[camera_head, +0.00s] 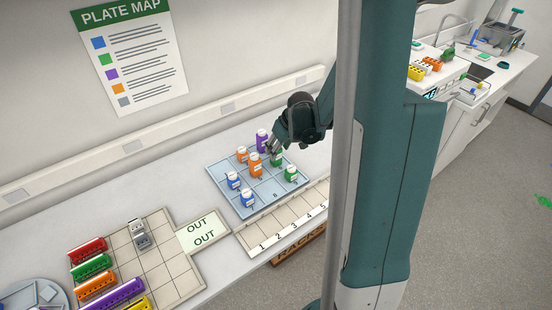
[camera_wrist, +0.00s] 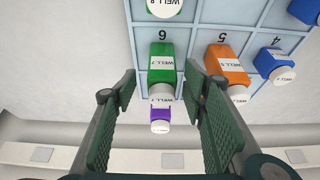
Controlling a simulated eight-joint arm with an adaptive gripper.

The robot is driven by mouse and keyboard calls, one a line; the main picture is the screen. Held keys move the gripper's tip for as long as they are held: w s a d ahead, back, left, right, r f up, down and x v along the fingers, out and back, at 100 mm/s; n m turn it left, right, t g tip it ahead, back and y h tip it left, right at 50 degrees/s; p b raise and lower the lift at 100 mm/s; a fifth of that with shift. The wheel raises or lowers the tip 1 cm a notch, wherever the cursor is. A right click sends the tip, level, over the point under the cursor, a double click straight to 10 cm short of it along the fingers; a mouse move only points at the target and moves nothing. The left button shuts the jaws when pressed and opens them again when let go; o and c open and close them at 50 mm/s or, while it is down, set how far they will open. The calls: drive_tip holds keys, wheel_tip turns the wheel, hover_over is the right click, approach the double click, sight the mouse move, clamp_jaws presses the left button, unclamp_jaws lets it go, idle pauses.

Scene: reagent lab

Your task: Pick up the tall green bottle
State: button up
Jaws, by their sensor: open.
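A tall green bottle (camera_wrist: 161,70) with a white cap stands in the tray compartment marked 6. In the wrist view it shows between the two finger pads of my gripper (camera_wrist: 160,85), which is open and empty. Whether the pads are level with the bottle or still short of it, I cannot tell. In the head view my gripper (camera_head: 274,150) is over the back of the tray and partly hides this green bottle (camera_head: 278,158). Another green bottle (camera_head: 291,173) stands nearer the front; its white cap (camera_wrist: 164,7) shows at the top edge of the wrist view.
The blue tray (camera_head: 220,173) also holds a purple bottle (camera_head: 262,136), orange bottles (camera_head: 256,168) and blue bottles (camera_head: 247,198). In the wrist view, the purple bottle (camera_wrist: 160,114) is just below the green one and an orange bottle (camera_wrist: 226,68) is to its right. The wall is close behind.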

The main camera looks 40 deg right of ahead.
sight(278, 162)
drive_tip(key=shift+x, duration=2.6)
drive_tip(key=shift+s+a, duration=0.1)
drive_tip(key=shift+a, duration=0.05)
drive_tip(key=c, duration=1)
